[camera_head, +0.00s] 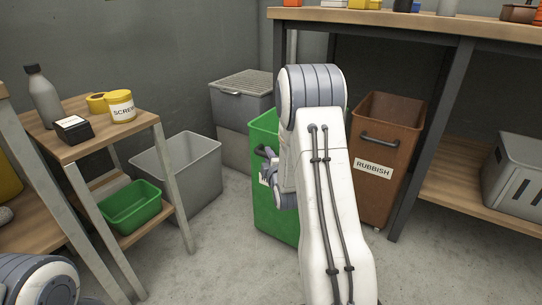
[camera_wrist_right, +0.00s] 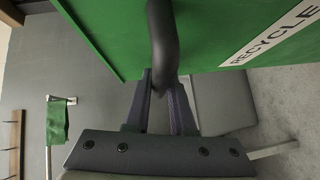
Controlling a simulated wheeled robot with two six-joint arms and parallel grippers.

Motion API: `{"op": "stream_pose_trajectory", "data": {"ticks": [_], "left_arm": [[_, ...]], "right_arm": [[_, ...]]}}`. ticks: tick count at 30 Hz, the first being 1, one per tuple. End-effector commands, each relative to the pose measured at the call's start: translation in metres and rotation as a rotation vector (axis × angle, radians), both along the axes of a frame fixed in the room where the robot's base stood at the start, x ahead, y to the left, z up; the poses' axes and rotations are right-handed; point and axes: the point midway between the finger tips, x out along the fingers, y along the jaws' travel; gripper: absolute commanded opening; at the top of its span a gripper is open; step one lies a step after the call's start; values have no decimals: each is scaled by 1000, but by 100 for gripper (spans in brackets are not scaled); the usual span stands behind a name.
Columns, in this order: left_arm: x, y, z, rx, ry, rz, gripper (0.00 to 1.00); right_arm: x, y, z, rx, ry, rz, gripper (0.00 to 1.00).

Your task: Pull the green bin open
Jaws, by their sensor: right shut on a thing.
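The green bin (camera_head: 268,215) stands on the floor under the workbench's left end, left of the rubbish bin. My right arm hides much of it. In the right wrist view its green wall (camera_wrist_right: 110,35) carries a white RECYCLE label (camera_wrist_right: 268,36) and a dark bar handle (camera_wrist_right: 163,38). My right gripper (camera_wrist_right: 163,88) is shut on this handle, with a finger on each side of it. In the head view the gripper (camera_head: 268,168) is partly hidden at the bin's left side. My left gripper is out of view; only part of my left arm shows at bottom left.
A brown rubbish bin (camera_head: 391,130) stands close at the right, under the workbench (camera_head: 400,20). A grey open bin (camera_head: 190,185), stacked grey crates (camera_head: 240,110) and a small wooden table (camera_head: 85,145) are at the left. Floor in front of the green bin is clear.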

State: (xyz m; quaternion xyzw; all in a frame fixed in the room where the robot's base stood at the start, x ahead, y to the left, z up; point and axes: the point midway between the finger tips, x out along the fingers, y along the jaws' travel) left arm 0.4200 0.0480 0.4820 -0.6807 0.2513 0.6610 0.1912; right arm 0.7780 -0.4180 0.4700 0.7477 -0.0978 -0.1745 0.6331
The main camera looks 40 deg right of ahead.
Motion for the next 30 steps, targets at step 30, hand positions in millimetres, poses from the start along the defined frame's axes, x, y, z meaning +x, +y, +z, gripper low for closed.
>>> {"op": "stream_pose_trajectory", "data": {"ticks": [30], "left_arm": [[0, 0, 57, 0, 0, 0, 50]], "right_arm": [[-78, 29, 17, 5, 8, -4, 52]]}}
